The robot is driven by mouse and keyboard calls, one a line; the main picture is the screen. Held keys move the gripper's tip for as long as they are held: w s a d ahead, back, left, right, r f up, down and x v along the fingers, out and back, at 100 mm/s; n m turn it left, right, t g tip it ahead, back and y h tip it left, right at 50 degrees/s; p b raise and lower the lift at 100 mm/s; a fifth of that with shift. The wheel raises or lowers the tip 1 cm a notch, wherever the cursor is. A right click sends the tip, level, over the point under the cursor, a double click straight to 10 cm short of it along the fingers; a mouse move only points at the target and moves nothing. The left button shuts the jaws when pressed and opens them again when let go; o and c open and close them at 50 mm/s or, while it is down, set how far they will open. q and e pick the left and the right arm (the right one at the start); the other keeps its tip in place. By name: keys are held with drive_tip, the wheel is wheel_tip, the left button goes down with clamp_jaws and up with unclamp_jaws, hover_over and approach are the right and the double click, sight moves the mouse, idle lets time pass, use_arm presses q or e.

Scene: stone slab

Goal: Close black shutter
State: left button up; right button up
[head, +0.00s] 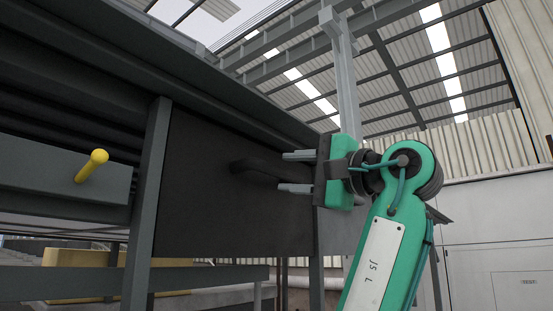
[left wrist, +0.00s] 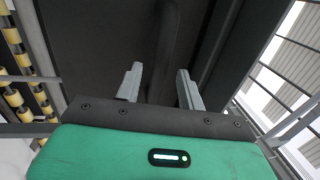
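The black shutter (head: 215,215) is a dark flat panel between grey posts in the middle of the head view; it also fills the upper middle of the left wrist view (left wrist: 95,45). A dark curved handle (head: 250,167) stands out from its face. My left gripper (head: 282,171) is open, its two grey fingers pointing at the panel, one above and one below the handle's near end. In the left wrist view the handle (left wrist: 167,40) runs between the lines of the open fingers (left wrist: 160,69). Contact cannot be told. My right gripper is not in view.
A grey beam (head: 45,182) with a yellow knob (head: 92,165) lies left of the shutter, beyond a grey post (head: 148,210). A frame with yellow and black rollers (left wrist: 14,98) shows in the left wrist view. Open room lies right of the shutter.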

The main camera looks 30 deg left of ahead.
sight(282, 173)
use_arm(q)
drive_tip(key=shift+p+x, duration=0.75)
drive_tip(key=shift+x, duration=1.35)
drive_tip(key=shift+c, duration=0.5)
drive_tip(key=shift+w, duration=0.1)
clamp_jaws()
